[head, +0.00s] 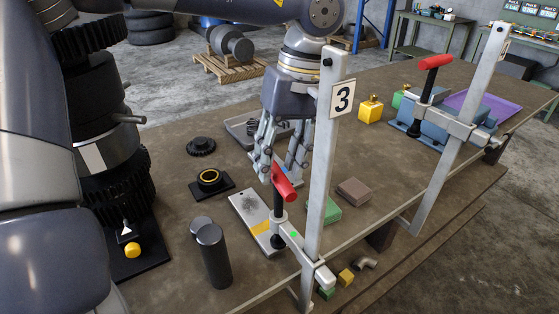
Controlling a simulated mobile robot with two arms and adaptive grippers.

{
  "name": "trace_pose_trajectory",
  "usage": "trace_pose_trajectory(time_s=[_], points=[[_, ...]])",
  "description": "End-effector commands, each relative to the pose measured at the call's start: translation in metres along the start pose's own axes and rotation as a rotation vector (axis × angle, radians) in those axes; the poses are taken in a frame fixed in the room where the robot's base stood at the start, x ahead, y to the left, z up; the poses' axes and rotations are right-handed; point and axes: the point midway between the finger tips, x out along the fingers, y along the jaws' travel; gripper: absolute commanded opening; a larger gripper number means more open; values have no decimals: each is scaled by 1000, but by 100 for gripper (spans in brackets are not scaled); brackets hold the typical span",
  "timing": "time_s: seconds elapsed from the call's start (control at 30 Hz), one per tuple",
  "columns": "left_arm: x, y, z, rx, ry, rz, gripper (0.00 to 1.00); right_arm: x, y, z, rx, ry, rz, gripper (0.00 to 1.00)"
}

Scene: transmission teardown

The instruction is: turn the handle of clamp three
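Clamp three is the upright metal bar clamp marked with a "3" plate (342,98) near the table's front edge. Its red handle (284,187) tilts at the top of a dark screw, above the clamp's lower arm (300,252). My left gripper (280,178) points down from above, just at the handle's upper end. Its two fingers are spread apart, with the handle's top showing between or just in front of them; I cannot tell whether they touch it. My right gripper is not in view.
A second bar clamp with a red handle (436,62) holds a blue part (428,128) at right. A dark cylinder (214,256), a ring on a black plate (209,180) and a gear (201,146) stand left. A tall gear stack is at far left. Small blocks lie nearby.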

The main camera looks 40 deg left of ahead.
Motion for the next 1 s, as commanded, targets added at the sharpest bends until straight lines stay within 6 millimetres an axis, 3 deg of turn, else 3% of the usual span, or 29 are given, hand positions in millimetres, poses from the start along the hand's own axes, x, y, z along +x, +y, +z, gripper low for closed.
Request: trace_pose_trajectory(time_s=[0.5, 0.7, 1.0], points=[[-97, 1, 0, 2, 0, 3, 38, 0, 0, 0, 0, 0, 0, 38], [-112, 1, 0, 1, 1, 2, 38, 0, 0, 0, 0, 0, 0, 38], [-115, 0, 0, 1, 2, 2, 38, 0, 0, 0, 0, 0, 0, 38]])
